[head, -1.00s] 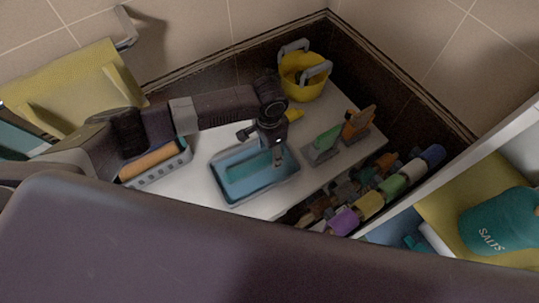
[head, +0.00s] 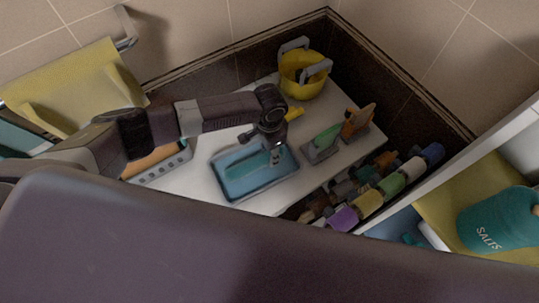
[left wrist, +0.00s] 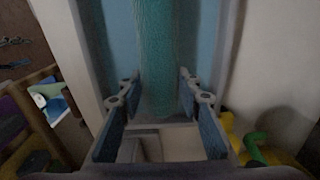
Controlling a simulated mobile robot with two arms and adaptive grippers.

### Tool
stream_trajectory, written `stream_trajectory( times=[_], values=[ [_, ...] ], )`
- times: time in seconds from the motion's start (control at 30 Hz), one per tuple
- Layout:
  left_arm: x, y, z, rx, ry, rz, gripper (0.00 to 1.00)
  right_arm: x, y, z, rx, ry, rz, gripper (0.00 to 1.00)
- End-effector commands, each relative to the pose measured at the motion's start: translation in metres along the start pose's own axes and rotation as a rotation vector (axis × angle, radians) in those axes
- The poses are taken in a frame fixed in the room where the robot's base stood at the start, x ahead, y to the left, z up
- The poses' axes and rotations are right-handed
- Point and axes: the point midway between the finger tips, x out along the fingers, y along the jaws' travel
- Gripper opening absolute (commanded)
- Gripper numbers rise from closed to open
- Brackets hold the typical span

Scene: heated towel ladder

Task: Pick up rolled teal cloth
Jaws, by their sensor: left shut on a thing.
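The rolled teal cloth (head: 240,167) lies lengthwise in a shallow blue tray (head: 262,188) on the white surface. My left gripper (head: 276,153) is over the right part of the tray, at the right end of the roll. In the left wrist view the teal cloth (left wrist: 155,50) runs between the two fingers of my left gripper (left wrist: 157,88), with the tray's blue floor (left wrist: 118,40) on both sides. The gripper is shut on the cloth. I cannot tell whether the cloth is clear of the tray floor. My right gripper is out of view.
A yellow bucket (head: 304,84) with grey handles stands behind. A green-topped holder (head: 322,145) and an orange item (head: 357,122) stand right of the tray. A grey basket (head: 166,172) with an orange roll is on the left. Several coloured rolls (head: 390,188) lie at the right front.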

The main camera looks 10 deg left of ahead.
Motion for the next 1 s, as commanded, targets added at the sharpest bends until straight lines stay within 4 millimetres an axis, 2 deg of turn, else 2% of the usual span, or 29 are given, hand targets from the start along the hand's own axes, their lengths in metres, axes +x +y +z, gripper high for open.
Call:
stream_trajectory(
  times=[0.27, 0.47, 0.57, 0.8, 1.0],
  values=[
    [-0.005, 0.000, -0.001, 0.000, 0.002, 0.000, 0.00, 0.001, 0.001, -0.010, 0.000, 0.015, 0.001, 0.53],
    [-0.029, -0.001, -0.001, 0.001, 0.005, -0.002, 0.00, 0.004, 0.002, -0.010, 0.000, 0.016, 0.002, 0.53],
    [-0.054, -0.001, -0.002, 0.001, 0.008, -0.002, 0.00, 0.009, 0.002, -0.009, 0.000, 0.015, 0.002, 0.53],
    [-0.128, -0.001, -0.002, 0.002, 0.007, -0.004, 0.00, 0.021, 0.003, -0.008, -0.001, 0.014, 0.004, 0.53],
    [-0.172, -0.001, -0.001, 0.001, 0.005, -0.003, 0.00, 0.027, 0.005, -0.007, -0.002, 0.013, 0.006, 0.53]
  ],
)
